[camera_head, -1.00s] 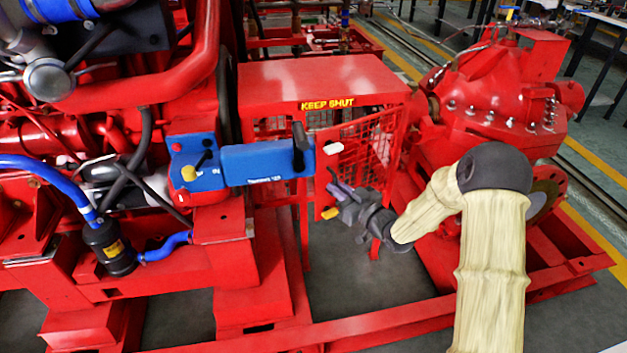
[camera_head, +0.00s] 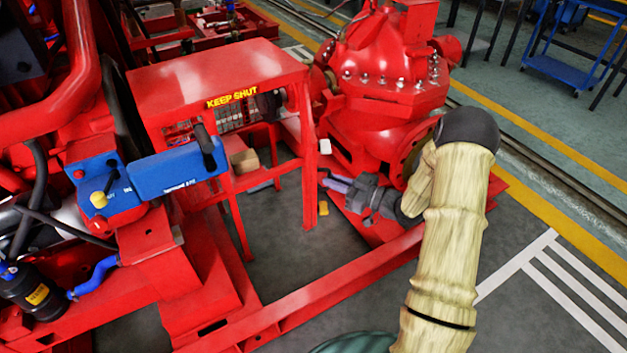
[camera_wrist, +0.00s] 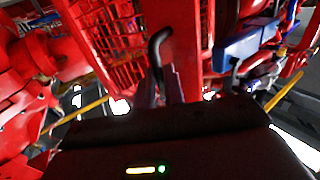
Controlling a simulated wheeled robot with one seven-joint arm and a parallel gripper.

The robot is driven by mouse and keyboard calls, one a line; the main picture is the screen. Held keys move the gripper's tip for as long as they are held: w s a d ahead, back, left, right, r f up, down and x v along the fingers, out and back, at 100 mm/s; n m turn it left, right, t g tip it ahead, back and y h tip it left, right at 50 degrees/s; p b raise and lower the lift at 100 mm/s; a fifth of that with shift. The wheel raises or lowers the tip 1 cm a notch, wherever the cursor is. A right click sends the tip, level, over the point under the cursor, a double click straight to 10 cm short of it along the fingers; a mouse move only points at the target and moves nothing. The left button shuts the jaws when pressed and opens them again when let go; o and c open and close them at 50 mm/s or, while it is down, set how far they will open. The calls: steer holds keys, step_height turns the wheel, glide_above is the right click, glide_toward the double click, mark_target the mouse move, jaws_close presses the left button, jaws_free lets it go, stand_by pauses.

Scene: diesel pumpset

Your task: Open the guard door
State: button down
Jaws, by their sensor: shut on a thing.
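The red guard frame (camera_head: 215,72) with its yellow "KEEP SHUT" label stands left of centre in the head view. The guard door (camera_head: 309,160) shows nearly edge-on at the frame's right, swung out, with the front opening clear. In the wrist view its red mesh (camera_wrist: 105,40) fills the upper left. The door's black curved handle (camera_wrist: 159,48) runs down to between my gripper's fingers. My gripper (camera_head: 333,183) is right beside the door's edge and shut on the handle; in the wrist view the fingers (camera_wrist: 162,90) close around its lower end. The head view hides the handle itself.
A blue box (camera_head: 178,172) with a black lever juts out left of the opening. A red pump (camera_head: 385,60) stands close behind my gripper. A red base rail (camera_head: 335,285) crosses in front. Open floor with white lines lies at the lower right.

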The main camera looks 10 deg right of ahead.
steer(key=shift+w+d+r+n+g+y+p, duration=0.1)
steer(key=shift+w+d+n+g+y, duration=0.2)
steer(key=shift+d, duration=0.35)
steer(key=shift+w+d+f+n+g+y+p, duration=0.1)
steer(key=shift+w+d+n+g+y, duration=0.15)
steer(key=shift+d+g, duration=0.3)
steer(key=shift+w+d+r+n+g+y+p, duration=0.1)
steer(key=shift+w+d+n+g+y, duration=0.2)
steer(key=shift+d, duration=0.4)
steer(key=shift+s, duration=0.1)
steer(key=c, duration=1.5)
jaws_free()
steer(key=shift+s+d, duration=0.1)
steer(key=p+v, duration=0.4)
steer(key=v, duration=1.3)
steer(key=shift+s, duration=0.1)
